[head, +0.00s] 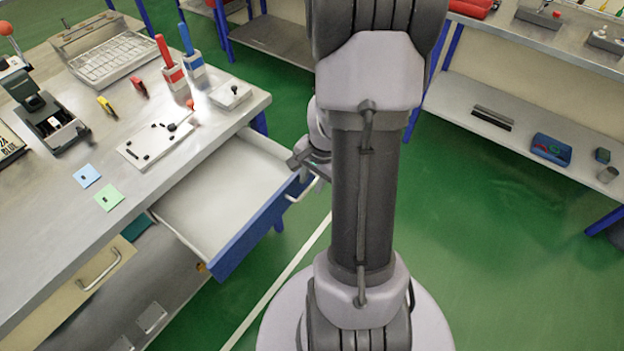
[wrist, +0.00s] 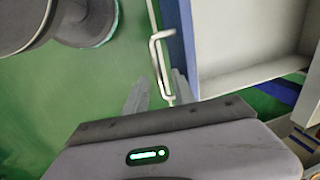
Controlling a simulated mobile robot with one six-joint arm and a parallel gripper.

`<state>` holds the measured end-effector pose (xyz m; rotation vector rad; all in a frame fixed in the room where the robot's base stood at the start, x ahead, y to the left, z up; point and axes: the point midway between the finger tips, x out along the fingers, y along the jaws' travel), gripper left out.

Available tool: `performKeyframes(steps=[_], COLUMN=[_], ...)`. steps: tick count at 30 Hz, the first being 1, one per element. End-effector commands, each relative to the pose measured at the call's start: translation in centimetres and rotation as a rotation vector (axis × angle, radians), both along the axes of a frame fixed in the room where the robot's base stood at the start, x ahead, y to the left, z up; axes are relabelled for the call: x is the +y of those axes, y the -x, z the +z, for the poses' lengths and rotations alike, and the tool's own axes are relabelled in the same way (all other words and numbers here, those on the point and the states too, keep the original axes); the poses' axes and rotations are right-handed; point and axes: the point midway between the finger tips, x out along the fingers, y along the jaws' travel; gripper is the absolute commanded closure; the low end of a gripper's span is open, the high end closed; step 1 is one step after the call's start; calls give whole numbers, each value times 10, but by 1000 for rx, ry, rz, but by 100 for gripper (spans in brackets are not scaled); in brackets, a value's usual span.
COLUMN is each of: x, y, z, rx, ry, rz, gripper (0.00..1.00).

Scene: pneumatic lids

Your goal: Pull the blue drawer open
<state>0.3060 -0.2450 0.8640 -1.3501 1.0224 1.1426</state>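The blue drawer (head: 262,228) stands pulled well out from under the workbench. It has a blue front, a pale empty inside and a light bar handle (head: 301,192). In the wrist view, the drawer front (wrist: 183,45) runs down beside the handle (wrist: 157,62). My gripper (head: 306,172) is at the drawer front, by the far end of the handle. In the wrist view my gripper (wrist: 158,92) has its fingers apart, with the handle's lower end between them, closer to the right finger. I cannot tell whether a finger touches the handle.
The workbench (head: 50,230) carries a white board (head: 158,142), red and blue tools in holders, a wire tray (head: 112,60) and coloured notes. A cream drawer (head: 75,295) below is closed. Green floor is open to the right, before another shelved bench (head: 540,130).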

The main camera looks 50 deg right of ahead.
Motion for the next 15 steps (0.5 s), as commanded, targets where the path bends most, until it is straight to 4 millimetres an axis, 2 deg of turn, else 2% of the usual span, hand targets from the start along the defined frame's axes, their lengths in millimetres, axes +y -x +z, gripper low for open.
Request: performKeyframes(steps=[5,15], x=[-1,-3], y=[3,22], z=[21,128], rx=[-1,-2], ry=[1,4], rz=[0,-1], gripper=[69,69])
